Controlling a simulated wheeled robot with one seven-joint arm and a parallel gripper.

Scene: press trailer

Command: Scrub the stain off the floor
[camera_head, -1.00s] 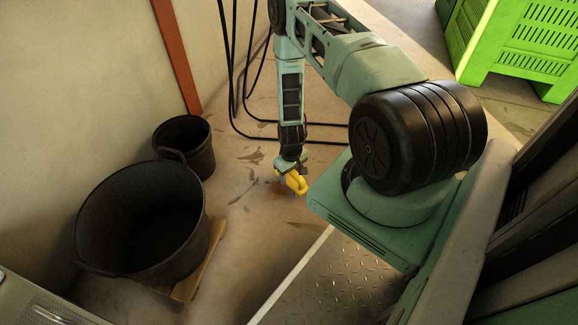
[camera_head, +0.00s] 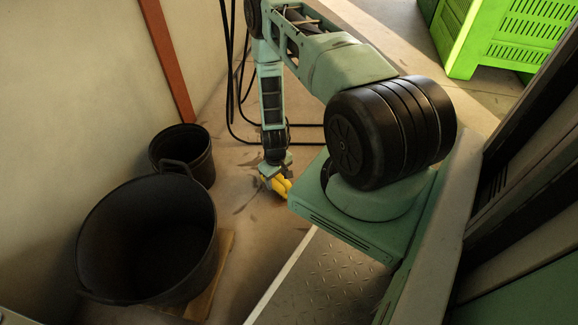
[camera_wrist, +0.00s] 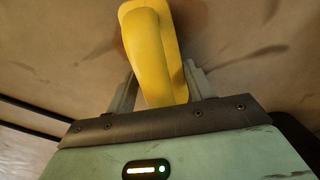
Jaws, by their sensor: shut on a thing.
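My gripper (camera_head: 274,174) is shut on the yellow handle of a scrub brush (camera_head: 281,187) and holds it low, at the floor. In the wrist view the yellow handle (camera_wrist: 150,55) stands between the two grey fingers of my gripper (camera_wrist: 160,88). The brush's underside is hidden, so I cannot tell whether it touches the floor. A reddish-brown stain (camera_wrist: 118,45) shows at the left edge of the brush in the wrist view. The rest of it is hidden under the brush.
A large black tub (camera_head: 95,235) stands on a wooden pallet (camera_head: 214,275) at left, with a smaller black bucket (camera_head: 196,160) behind it. Black hoses (camera_head: 230,85) hang behind my arm. Thin dark smears (camera_wrist: 258,54) mark the floor. A green crate (camera_head: 520,45) is at top right.

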